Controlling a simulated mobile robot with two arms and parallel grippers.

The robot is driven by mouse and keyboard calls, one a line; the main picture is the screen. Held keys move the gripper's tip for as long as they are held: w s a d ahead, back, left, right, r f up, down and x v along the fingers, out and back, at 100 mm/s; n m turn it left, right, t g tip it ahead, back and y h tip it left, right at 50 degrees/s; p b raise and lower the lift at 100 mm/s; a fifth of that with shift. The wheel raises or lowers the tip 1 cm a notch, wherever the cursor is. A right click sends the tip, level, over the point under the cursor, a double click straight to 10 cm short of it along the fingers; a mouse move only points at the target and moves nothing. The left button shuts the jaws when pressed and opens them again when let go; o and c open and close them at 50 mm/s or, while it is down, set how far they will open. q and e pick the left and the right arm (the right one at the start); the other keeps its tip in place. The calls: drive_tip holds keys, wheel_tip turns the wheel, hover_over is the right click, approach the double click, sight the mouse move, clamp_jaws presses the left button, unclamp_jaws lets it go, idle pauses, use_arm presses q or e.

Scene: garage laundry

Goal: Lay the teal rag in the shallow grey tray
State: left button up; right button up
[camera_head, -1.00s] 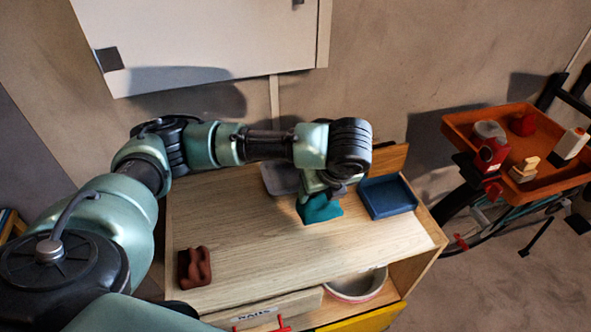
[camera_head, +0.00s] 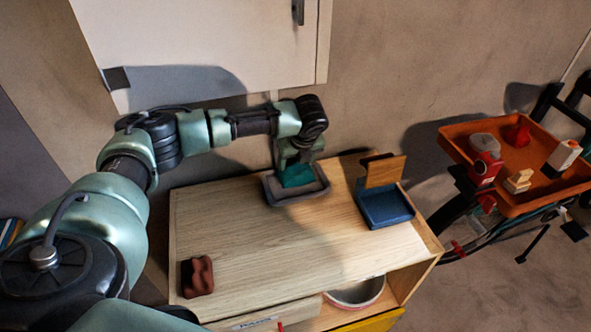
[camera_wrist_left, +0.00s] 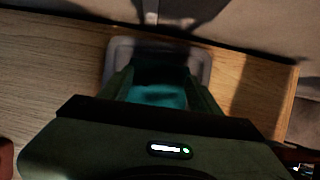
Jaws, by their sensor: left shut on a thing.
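The teal rag (camera_head: 297,176) is gripped by my left gripper (camera_head: 297,166) at the back of the wooden bench top. The rag is over the shallow grey tray (camera_head: 290,200); I cannot tell whether it touches the tray floor. In the left wrist view the teal rag (camera_wrist_left: 158,96) lies between the fingers, with the rim of the grey tray (camera_wrist_left: 204,66) showing around them. My right gripper is not in view.
A blue tray (camera_head: 385,209) with an upright wooden piece (camera_head: 382,171) stands right of the grey tray. A red-brown object (camera_head: 197,276) lies at the front left. An orange tray (camera_head: 510,205) with several items is farther right. The bench middle is clear.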

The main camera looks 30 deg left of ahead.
sight(297, 168)
use_arm(q)
wheel_tip(297, 168, down, 4)
drive_tip(key=shift+r+p, duration=0.1)
drive_tip(key=shift+p, duration=0.35)
drive_tip(key=shift+w+a+f, duration=0.1)
drive_tip(key=shift+a+f, duration=0.1)
drive_tip(key=shift+f, duration=0.05)
drive_tip(key=shift+f, duration=0.2)
drive_tip(key=o, duration=1.2)
drive_tip(key=shift+r, duration=0.1)
drive_tip(key=v, duration=1.2)
drive_tip(key=shift+b, duration=0.35)
